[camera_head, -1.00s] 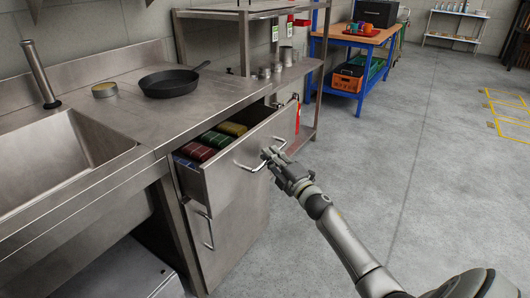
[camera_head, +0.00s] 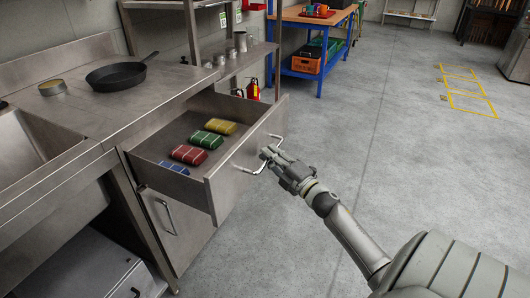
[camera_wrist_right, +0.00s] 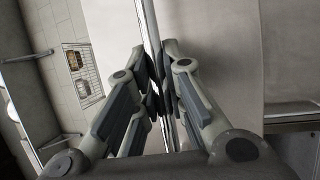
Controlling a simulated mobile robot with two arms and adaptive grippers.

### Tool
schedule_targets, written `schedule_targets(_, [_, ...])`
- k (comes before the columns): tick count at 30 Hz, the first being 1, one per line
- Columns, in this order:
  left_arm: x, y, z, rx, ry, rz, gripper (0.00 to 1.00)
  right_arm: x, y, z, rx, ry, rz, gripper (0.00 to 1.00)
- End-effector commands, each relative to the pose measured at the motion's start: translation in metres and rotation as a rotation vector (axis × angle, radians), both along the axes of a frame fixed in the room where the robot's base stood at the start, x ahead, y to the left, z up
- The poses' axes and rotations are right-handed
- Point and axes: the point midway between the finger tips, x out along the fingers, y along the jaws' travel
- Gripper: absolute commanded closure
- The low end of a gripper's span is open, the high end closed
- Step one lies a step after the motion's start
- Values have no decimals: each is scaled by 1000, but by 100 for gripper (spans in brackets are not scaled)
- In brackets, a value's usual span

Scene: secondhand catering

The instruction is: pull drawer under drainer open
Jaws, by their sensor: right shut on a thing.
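The steel drawer (camera_head: 232,165) under the drainer (camera_head: 90,118) stands pulled well out from the counter. Several folded cloths lie inside, including a yellow one (camera_head: 221,127), a green one (camera_head: 207,140), a red one (camera_head: 189,155) and a blue one (camera_head: 174,167). My right gripper (camera_head: 268,153) is at the drawer's bar handle (camera_head: 262,166). In the right wrist view my right gripper (camera_wrist_right: 160,82) is shut on the handle (camera_wrist_right: 153,40), with the bar running between its fingers. My left gripper is not in view.
A black pan (camera_head: 116,76) and a round tin (camera_head: 52,87) stand on the drainer. A cupboard door with a handle (camera_head: 167,216) is below the drawer. A blue-legged workbench (camera_head: 318,40) stands behind. The grey floor to the right is clear.

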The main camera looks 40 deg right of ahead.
Motion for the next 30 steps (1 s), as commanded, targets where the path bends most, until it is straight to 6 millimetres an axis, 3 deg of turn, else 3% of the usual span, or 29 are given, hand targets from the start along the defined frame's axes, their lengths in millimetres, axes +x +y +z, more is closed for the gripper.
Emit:
schedule_targets(10, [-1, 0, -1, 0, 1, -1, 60, -1, 0, -1, 0, 1, 1, 100])
schedule_targets(11, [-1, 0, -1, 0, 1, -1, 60, -1, 0, -1, 0, 1, 1, 87])
schedule_targets(16, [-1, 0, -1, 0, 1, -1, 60, -1, 0, -1, 0, 1, 1, 66])
schedule_targets(26, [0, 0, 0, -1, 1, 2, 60, -2, 0, -1, 0, 1, 0, 66])
schedule_targets(30, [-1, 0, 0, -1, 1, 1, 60, -13, 0, -4, 0, 3, -1, 66])
